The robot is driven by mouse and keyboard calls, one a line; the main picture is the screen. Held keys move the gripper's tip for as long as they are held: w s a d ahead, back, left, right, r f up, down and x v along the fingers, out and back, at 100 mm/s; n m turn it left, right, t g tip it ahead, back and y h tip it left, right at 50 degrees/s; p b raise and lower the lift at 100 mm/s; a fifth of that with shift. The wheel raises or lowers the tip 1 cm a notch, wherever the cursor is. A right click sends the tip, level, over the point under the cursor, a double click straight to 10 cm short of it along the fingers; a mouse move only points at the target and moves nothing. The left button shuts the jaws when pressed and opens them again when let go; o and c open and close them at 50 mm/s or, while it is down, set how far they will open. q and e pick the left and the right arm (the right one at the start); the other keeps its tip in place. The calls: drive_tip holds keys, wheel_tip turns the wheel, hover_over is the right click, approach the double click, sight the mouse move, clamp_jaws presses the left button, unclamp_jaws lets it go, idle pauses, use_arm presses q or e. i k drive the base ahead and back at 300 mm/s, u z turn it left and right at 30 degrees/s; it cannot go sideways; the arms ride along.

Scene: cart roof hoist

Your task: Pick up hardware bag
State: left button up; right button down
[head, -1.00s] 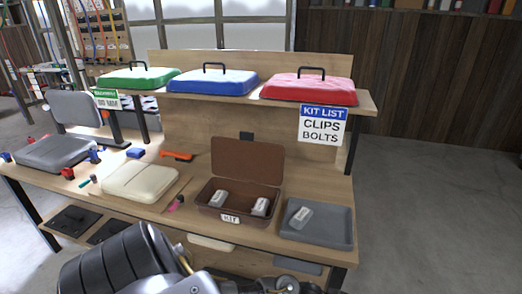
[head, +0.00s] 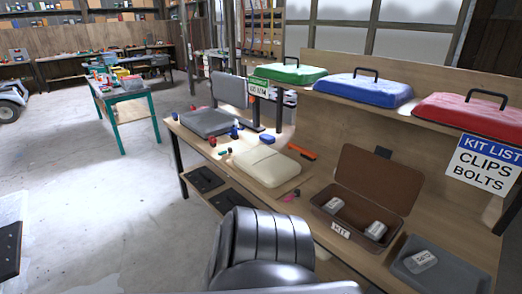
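Two small pale grey-white bags, one (head: 334,205) at the left and one (head: 375,231) at the right, lie inside the open brown case (head: 353,242) marked KIT. Its lid (head: 380,178) stands up behind it. Another pale bag (head: 421,261) with a small dark label lies in the grey tray (head: 450,285) to the right of the case; I cannot read the label surely. Neither of my grippers is in view. Only a dark ribbed arm part of mine shows at the bottom middle, in front of the bench.
A sign (head: 486,163) reads KIT LIST, CLIPS, BOLTS. Green (head: 287,71), blue (head: 363,88) and red (head: 468,117) lidded trays line the shelf. A cream cushion-like item (head: 266,166) and grey case (head: 206,122) lie on the bench. Open floor (head: 100,200) is at left.

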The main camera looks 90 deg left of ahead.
sight(377, 229)
drive_tip(key=u, duration=1.7)
